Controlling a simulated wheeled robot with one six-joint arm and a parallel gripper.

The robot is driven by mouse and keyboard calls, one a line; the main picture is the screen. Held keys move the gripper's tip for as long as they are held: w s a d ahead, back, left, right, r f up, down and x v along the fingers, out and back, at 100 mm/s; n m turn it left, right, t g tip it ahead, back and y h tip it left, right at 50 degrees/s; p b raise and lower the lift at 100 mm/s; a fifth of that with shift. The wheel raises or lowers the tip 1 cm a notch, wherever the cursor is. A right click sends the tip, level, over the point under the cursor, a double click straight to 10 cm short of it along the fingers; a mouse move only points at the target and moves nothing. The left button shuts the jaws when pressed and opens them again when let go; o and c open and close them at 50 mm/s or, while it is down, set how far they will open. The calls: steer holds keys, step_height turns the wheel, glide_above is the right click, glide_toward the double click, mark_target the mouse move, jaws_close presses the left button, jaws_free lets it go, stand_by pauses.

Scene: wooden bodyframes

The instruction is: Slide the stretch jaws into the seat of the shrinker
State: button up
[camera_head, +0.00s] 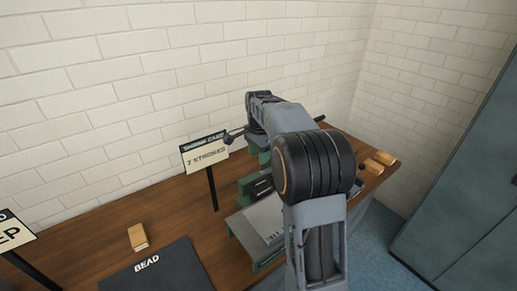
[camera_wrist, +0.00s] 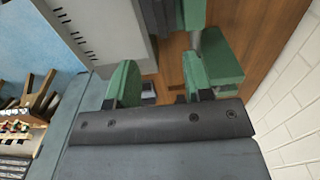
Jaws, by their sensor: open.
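My gripper (camera_wrist: 160,80) shows in the wrist view as two green finger pads set apart on a dark bolted bar, with nothing clearly held between them. In the head view my arm hides most of the workstation, and I cannot make out the gripper there. A green machine, probably the shrinker (camera_head: 247,190), stands on the bench behind my arm, with its seat hidden. Green machine parts (camera_wrist: 218,55) also show just beyond the right finger in the wrist view. I cannot pick out the stretch jaws with certainty in either view.
A sign reading "7 strokes" (camera_head: 205,153) stands on the wooden bench (camera_head: 185,215) left of the machine. A small wooden block (camera_head: 138,237) and a dark mat marked BEAD (camera_head: 160,275) are at front left. Wooden pieces (camera_head: 378,162) lie at the right end. A brick wall closes the back.

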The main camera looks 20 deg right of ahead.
steer(key=shift+r, duration=1.2)
steer(key=s+a+f+n+t, duration=0.2)
steer(key=s+a+n, duration=0.3)
steer(key=s+n, duration=0.3)
steer(key=s+a+f+n+t, duration=0.1)
steer(key=s+a+n, duration=0.4)
steer(key=s, duration=0.8)
steer(key=n+t, duration=0.1)
steer(key=n, duration=0.2)
steer(key=shift+s+a+f, duration=0.35)
steer(key=shift+f, duration=0.05)
